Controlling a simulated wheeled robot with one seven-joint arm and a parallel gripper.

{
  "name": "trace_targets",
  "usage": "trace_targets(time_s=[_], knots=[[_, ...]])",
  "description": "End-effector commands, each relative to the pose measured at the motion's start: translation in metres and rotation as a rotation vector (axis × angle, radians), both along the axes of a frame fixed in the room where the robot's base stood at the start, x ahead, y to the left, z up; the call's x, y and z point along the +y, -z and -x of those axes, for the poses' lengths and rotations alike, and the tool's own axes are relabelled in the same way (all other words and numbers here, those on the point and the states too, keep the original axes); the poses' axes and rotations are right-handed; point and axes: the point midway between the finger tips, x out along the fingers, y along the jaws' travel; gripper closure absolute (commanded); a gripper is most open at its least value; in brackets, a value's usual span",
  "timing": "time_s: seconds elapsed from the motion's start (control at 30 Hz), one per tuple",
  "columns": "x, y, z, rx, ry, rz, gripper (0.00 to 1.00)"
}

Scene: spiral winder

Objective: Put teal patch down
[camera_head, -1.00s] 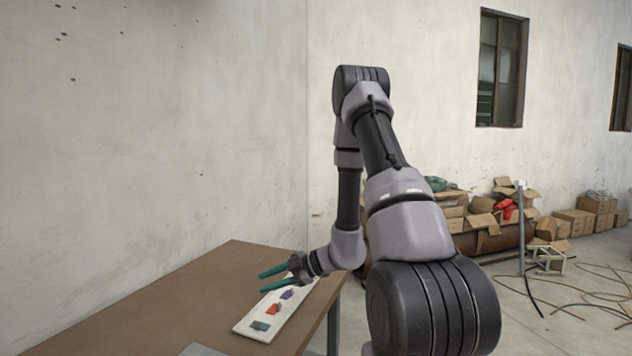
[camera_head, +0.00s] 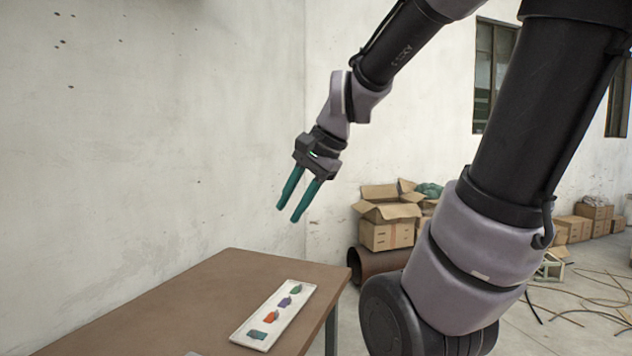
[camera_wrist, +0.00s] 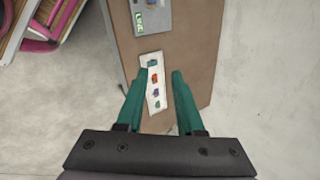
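The teal patch (camera_head: 257,334) lies on the near end of a long white tray (camera_head: 242,338) on the brown table. It also shows in the wrist view (camera_wrist: 153,63), at the upper end of the tray. An orange patch (camera_head: 270,316), a purple patch (camera_head: 285,302) and a green patch (camera_head: 296,289) lie in a row beyond it on the tray. My gripper (camera_head: 288,214) is open, its teal fingers apart with nothing between them. It hangs well above the table and tray, pointing down.
The brown table (camera_head: 190,300) has bare room left of the tray. A grey panel with a green label (camera_wrist: 152,18) lies on it in the wrist view. A pale wall (camera_head: 150,130) stands behind. Cardboard boxes (camera_head: 388,232) and floor cables are off to the right.

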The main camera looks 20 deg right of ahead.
Motion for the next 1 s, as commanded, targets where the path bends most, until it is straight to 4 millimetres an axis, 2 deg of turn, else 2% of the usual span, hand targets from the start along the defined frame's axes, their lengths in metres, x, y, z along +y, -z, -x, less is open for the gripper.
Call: trace_targets(time_s=[0.03, 0.1, 0.2, 0.33, 1.0], knots=[[-0.006, -0.012, 0.008, -0.093, -0.093, 0.088, 0.64], [-0.015, -0.024, 0.017, -0.194, -0.211, 0.205, 0.64], [-0.026, -0.036, 0.026, -0.299, -0.335, 0.342, 0.64], [-0.033, -0.045, 0.032, -0.365, -0.422, 0.441, 0.64], [-0.035, -0.047, 0.033, -0.378, -0.441, 0.462, 0.64]])
